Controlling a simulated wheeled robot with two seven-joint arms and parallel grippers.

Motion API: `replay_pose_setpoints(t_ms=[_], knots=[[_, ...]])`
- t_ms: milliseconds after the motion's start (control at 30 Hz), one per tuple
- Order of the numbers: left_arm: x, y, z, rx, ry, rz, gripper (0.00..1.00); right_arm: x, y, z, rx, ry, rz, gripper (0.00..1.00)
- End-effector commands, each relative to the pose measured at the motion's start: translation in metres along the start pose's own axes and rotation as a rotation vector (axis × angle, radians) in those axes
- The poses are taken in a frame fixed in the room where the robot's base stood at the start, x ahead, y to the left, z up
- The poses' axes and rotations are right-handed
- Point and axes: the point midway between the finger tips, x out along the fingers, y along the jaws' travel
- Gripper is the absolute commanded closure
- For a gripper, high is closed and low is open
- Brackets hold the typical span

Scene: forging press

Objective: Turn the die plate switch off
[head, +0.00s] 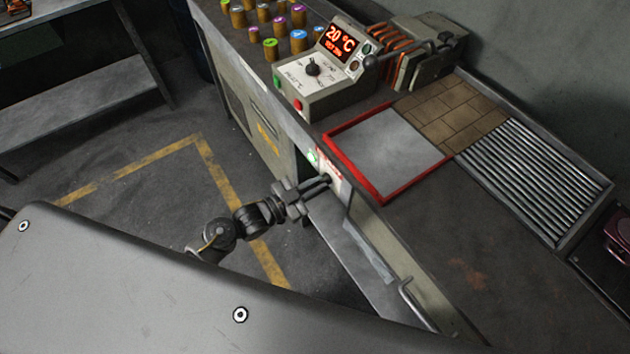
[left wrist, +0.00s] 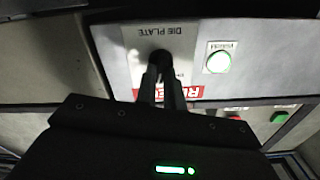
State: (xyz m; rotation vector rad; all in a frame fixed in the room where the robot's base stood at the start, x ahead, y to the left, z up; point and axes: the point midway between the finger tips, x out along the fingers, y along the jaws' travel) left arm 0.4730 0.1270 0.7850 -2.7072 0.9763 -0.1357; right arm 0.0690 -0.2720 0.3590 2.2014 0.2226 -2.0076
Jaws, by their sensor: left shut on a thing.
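The die plate switch (left wrist: 160,57) is a black knob on a pale panel marked "DIE PLATE" in the left wrist view. My left gripper (left wrist: 161,76) has its two fingers closed around the knob, and they hide part of it. A round green lamp (left wrist: 218,62) beside the switch looks lit. In the head view my left gripper (head: 325,182) reaches from the left to the same panel (head: 337,172) on the front of the bench. The knob's exact angle is hard to tell. My right gripper is not in view.
A control box (head: 325,85) with a red display reading 20 °C stands on the bench. A red-framed plate (head: 371,187) lies above the panel. A bar handle (head: 415,303) sticks out lower right. Floor left of the bench is clear.

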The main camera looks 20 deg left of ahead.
Motion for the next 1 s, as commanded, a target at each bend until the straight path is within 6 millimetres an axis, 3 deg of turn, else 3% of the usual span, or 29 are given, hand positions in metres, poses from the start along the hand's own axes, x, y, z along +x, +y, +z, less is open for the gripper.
replay_pose_setpoints(t_ms=[1000], knots=[[0.000,-0.005,0.000,-0.908,0.001,-0.001,1.00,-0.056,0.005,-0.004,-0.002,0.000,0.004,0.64]])
